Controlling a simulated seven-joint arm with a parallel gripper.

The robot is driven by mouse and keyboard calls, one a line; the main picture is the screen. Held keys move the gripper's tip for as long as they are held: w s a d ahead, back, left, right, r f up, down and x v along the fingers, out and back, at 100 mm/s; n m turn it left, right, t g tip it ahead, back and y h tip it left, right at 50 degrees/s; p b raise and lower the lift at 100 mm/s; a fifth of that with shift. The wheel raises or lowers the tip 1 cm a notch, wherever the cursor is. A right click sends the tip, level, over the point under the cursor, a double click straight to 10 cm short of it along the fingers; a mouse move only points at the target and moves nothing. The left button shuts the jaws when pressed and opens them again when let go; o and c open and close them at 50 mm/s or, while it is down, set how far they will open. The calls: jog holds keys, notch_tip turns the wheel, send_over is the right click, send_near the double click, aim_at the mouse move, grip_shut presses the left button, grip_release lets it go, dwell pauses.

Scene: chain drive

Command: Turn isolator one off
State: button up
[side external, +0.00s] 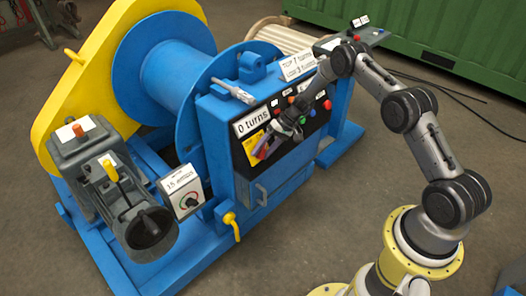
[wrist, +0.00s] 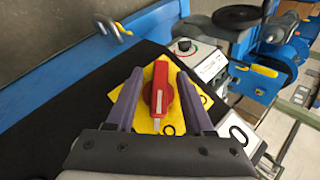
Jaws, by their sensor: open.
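A red rotary handle (wrist: 161,90) with a pale stripe sits on a yellow plate (wrist: 196,91) on the black panel. In the wrist view the handle points nearly along the fingers, and a mark like 0 shows on the plate's lower part. My gripper (wrist: 160,74) is open, with one purple finger on each side of the handle. I cannot tell whether either finger touches it. In the side view my gripper (side external: 262,148) is at the left end of the panel and partly hides the yellow plate (side external: 252,140). No readable label marks this as isolator one.
A "0 turns" sign (side external: 252,121) is beside the plate. Several coloured buttons (side external: 291,100) line the panel to the right. A box with a dial (side external: 182,192) stands to the left, with a yellow lever (side external: 231,224) below. The blue winch drum (side external: 172,72) is behind.

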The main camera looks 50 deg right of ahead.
grip_shut()
dwell(0.5)
jog(key=n+g+h, duration=0.1)
jog(key=n+h, duration=0.1)
jog(key=h, duration=0.2)
jog(key=shift+n, duration=0.4)
jog(key=n+h, duration=0.2)
jog(key=h, duration=0.1)
jog(key=shift+h, duration=0.4)
jog(key=n+h, duration=0.3)
jog(key=h, duration=0.1)
jog(key=shift+d+n+t+h, duration=0.1)
jog(key=shift+n+t+h, duration=0.3)
jog(key=shift+n+h, duration=0.65)
jog(key=shift+s+h, duration=0.15)
jog(key=shift+h, duration=0.2)
